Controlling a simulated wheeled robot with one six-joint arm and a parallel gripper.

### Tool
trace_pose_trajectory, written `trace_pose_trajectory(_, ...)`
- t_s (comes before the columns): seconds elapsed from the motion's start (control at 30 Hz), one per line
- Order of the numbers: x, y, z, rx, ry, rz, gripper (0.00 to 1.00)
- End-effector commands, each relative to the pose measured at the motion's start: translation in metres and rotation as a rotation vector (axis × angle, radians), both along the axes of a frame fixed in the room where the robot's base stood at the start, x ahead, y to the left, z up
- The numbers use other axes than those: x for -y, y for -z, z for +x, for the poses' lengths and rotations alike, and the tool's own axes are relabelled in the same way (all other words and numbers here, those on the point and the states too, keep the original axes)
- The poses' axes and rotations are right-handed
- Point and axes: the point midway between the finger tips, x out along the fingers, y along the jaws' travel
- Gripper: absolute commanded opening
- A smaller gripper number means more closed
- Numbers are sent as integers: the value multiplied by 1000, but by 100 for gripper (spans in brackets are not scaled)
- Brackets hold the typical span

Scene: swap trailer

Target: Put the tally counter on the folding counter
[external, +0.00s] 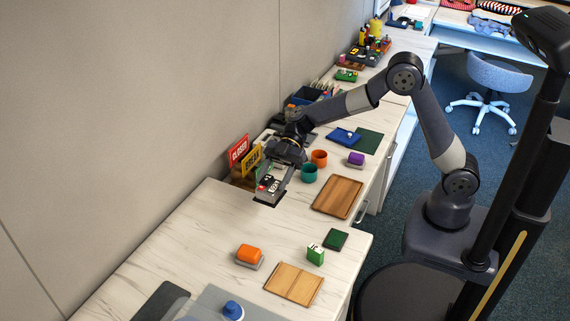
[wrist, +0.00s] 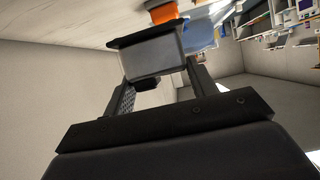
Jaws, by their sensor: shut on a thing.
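My gripper (external: 278,184) is in the air over the pale marbled worktop, beside the small signs. In the wrist view its fingers (wrist: 161,88) are shut on a grey block with a black rim (wrist: 155,58). The block also shows below the gripper in the external view (external: 267,196). Its face is turned away, so I cannot tell if it is the tally counter. A near pale worktop (external: 200,240) and a far one (external: 340,205) meet beneath the gripper; I cannot tell which is the folding counter.
The near worktop holds an orange-topped item (external: 248,253), a green box with white marks (external: 315,254), a dark green pad (external: 335,239) and a wooden board (external: 294,283). The far one holds a wooden tray (external: 337,197) and teal (external: 309,174) and orange cups (external: 319,157). The near worktop's middle left is clear.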

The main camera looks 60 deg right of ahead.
Motion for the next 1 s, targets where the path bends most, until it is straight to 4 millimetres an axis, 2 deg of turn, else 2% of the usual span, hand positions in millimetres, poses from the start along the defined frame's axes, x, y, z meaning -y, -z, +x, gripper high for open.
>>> trace_pose_trajectory(0.13,0,7,0,-1,0,1,18)
trace_pose_trajectory(0.4,1,54,0,-2,1,1,18)
trace_pose_trajectory(0.57,1,65,1,2,1,2,18)
trace_pose_trajectory(0.8,1,95,1,0,1,1,18)
trace_pose_trajectory(1.0,1,99,1,2,1,2,18)
